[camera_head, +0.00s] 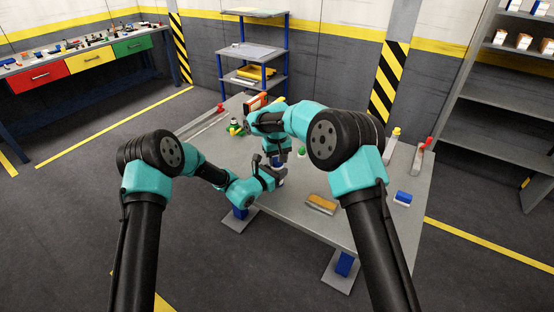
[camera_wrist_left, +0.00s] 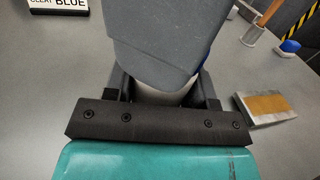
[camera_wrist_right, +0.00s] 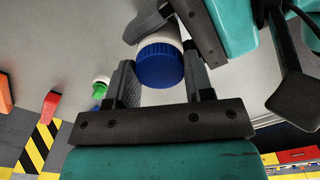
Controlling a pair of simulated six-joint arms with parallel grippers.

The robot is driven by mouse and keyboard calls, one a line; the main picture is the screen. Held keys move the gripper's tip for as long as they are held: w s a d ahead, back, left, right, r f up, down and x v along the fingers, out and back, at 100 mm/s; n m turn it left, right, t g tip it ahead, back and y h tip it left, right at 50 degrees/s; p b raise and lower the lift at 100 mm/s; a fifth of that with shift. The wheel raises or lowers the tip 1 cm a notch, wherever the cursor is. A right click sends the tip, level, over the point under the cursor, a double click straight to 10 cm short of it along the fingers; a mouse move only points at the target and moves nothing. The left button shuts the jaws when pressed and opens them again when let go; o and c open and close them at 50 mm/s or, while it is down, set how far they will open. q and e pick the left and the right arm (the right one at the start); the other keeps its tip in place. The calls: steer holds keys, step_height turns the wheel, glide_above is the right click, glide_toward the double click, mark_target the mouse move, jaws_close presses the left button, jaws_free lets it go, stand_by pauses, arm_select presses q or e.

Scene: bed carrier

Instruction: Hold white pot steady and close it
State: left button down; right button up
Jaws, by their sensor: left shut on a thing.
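The white pot (camera_wrist_right: 160,42) has a blue lid (camera_wrist_right: 160,66) on its end facing the right wrist camera. Whether the lid is tight cannot be told. My left gripper (camera_head: 272,174) is shut on the white pot, and the pot's pale side (camera_wrist_left: 178,96) shows between its fingers in the left wrist view. My right gripper (camera_wrist_right: 158,84) is open, with its fingers on either side of the lid from above. A grey part of my right arm hides most of the pot in the left wrist view.

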steer(key=o, duration=0.5)
steer(key=shift+o, duration=0.2)
step_height(320, 180, up, 12)
stand_by(0.4)
arm_select(q)
steer(key=shift+c, duration=1.8)
jaws_free()
steer(key=shift+s+a, duration=0.1)
